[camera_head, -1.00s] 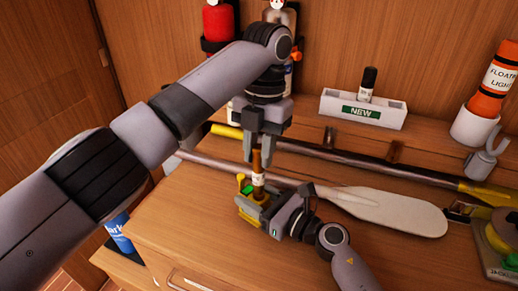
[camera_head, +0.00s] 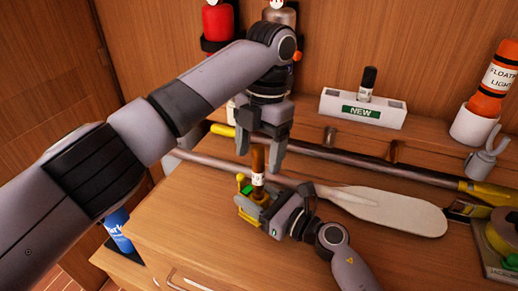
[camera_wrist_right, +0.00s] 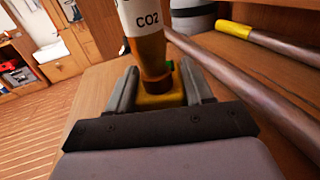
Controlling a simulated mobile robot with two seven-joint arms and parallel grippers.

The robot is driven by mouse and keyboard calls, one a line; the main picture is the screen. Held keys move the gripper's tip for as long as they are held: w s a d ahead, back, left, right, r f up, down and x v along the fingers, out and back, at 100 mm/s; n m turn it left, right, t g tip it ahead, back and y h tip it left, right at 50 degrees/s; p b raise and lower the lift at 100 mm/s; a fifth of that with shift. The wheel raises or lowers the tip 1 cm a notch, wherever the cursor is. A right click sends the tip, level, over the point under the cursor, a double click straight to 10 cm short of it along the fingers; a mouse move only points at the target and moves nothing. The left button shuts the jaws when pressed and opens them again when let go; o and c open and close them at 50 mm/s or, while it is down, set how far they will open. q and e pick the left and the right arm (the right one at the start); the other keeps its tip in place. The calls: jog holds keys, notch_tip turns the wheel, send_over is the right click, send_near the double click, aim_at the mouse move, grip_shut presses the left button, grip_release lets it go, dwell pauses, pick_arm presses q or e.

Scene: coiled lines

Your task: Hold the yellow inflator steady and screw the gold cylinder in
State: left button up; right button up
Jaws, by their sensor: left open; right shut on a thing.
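The gold cylinder (camera_head: 258,163) stands upright in the top of the yellow inflator (camera_head: 250,209). In the right wrist view the cylinder (camera_wrist_right: 150,55) carries a white band marked CO2, and its narrow lower end meets the yellow inflator (camera_wrist_right: 158,100). I cannot tell how deep it sits. My right gripper (camera_head: 258,207) is shut on the inflator, with a finger on each side of it in the right wrist view.
A white-bladed paddle (camera_head: 390,208) and a dark pole with yellow ends (camera_head: 370,163) lie behind the inflator. A white NEW holder (camera_head: 363,110) stands on the shelf. An orange float light (camera_head: 492,85) stands at right. The front of the wooden top is clear.

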pick_arm(q)
jog(key=shift+r, duration=2.5)
pick_arm(e)
jog(key=o, duration=1.3)
jog(key=shift+c, duration=0.2)
